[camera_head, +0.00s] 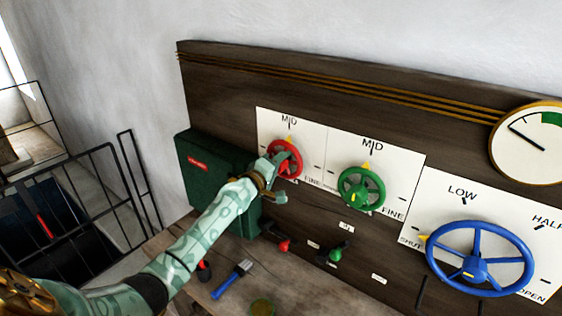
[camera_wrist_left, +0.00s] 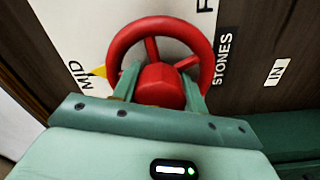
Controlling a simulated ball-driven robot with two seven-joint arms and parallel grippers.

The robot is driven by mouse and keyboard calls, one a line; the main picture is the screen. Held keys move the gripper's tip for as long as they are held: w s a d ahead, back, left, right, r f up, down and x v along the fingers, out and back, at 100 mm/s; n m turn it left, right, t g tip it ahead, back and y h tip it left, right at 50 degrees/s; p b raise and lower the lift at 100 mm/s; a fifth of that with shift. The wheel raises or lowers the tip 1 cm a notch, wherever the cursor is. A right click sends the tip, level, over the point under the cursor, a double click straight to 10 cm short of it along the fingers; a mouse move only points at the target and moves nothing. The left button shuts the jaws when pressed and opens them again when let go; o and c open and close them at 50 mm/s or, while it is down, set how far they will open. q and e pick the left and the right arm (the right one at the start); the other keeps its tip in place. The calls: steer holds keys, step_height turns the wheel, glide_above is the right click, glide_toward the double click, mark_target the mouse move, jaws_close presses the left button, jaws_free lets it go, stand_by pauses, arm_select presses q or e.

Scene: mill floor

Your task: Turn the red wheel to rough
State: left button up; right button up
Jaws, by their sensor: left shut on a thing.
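The red wheel (camera_head: 297,155) is mounted on a white plate (camera_head: 318,145) on the dark wooden board. Its yellow pointer (camera_head: 289,136) is at the MID mark. FINE shows at the plate's lower right; no rough mark is visible, and my left arm covers part of that side. My left gripper (camera_head: 279,166) is shut on the red wheel. In the left wrist view the red wheel (camera_wrist_left: 158,24) fills the upper middle, and the fingers of my left gripper (camera_wrist_left: 158,88) stand on either side of its hub. My right gripper is not in view.
A green wheel (camera_head: 376,182) and a larger blue wheel (camera_head: 528,262) are to the right. A dark green box (camera_head: 205,165) is close on the left. Red and green knobs (camera_head: 336,254) are below. A brush (camera_head: 232,280) lies on the bench. A gauge (camera_head: 530,143) is at upper right.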

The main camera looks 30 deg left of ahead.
arm_select(q)
steer(key=n+p, duration=0.1)
steer(key=n, duration=0.3)
steer(key=shift+n, duration=0.3)
steer(key=n+p, duration=0.1)
steer(key=n, duration=0.4)
steer(key=shift+n, duration=0.3)
steer(key=n+p, duration=0.1)
steer(key=n, duration=0.4)
steer(key=shift+n+p, duration=0.65)
steer(key=shift+n, duration=1.85)
steer(key=shift+f, duration=0.1)
steer(key=o, duration=1)
